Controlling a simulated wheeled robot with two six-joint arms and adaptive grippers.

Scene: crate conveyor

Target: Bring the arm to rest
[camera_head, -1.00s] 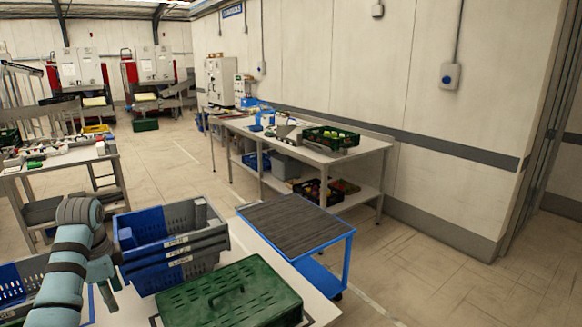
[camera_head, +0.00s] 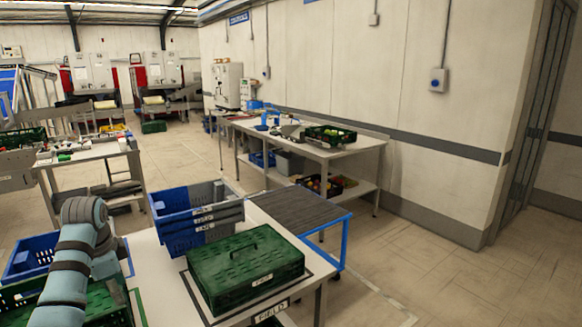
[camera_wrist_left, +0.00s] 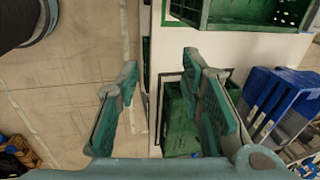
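My left arm comes in from the lower left of the head view, bent at the elbow. My right gripper is in neither view.
A closed green crate (camera_head: 245,270) and stacked blue crates (camera_head: 197,222) stand on the white table (camera_head: 160,285). A blue crate (camera_head: 28,256) and an open green crate (camera_head: 18,296) are by my left arm. A trolley (camera_head: 300,208) stands behind; floor at right is clear.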

